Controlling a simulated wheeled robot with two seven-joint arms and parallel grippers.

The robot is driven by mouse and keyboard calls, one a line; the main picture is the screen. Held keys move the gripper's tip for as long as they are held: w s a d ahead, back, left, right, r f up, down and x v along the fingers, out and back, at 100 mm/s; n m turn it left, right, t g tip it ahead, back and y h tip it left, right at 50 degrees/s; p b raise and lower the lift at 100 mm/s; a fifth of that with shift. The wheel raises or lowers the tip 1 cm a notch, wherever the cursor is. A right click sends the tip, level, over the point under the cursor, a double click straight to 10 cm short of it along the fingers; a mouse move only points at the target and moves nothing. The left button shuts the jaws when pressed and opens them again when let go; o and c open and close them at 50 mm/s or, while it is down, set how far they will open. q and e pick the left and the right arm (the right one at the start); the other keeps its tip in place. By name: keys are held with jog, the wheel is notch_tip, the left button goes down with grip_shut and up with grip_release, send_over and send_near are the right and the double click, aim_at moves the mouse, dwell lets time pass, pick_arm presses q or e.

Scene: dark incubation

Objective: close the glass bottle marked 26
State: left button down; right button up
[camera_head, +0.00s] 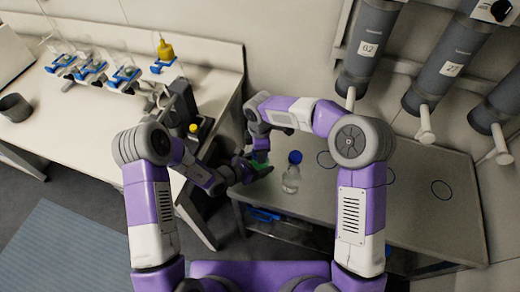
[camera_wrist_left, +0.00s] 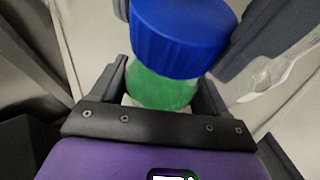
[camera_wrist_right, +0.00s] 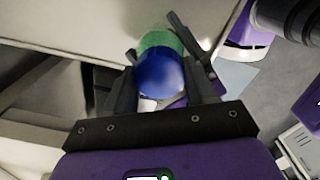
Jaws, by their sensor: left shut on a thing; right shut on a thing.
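A glass bottle with green contents (camera_wrist_left: 160,88) is between the fingers of my left gripper (camera_wrist_left: 165,85). A blue screw cap (camera_wrist_left: 180,35) sits at its mouth, slightly tilted against the bottle in the left wrist view. My right gripper (camera_wrist_right: 160,75) is shut on this cap (camera_wrist_right: 160,75), with the green bottle (camera_wrist_right: 160,42) behind it in the right wrist view. Both grippers meet over the left end of the grey table in the head view, where the green bottle (camera_head: 261,157) is partly hidden. I cannot read a number on it, nor tell whether the cap is threaded on.
A clear bottle with a blue cap (camera_head: 291,178) stands close by on the grey table (camera_head: 410,205). Dark cylinders (camera_head: 368,45) with spouts hang above the table. The table's right part is clear.

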jog(key=m, duration=0.6)
jog(key=shift+m, duration=0.3)
jog(key=o, duration=1.2)
jog(key=shift+o, duration=0.2)
notch_tip(320, 180, up, 12)
pick_arm(q)
grip_release()
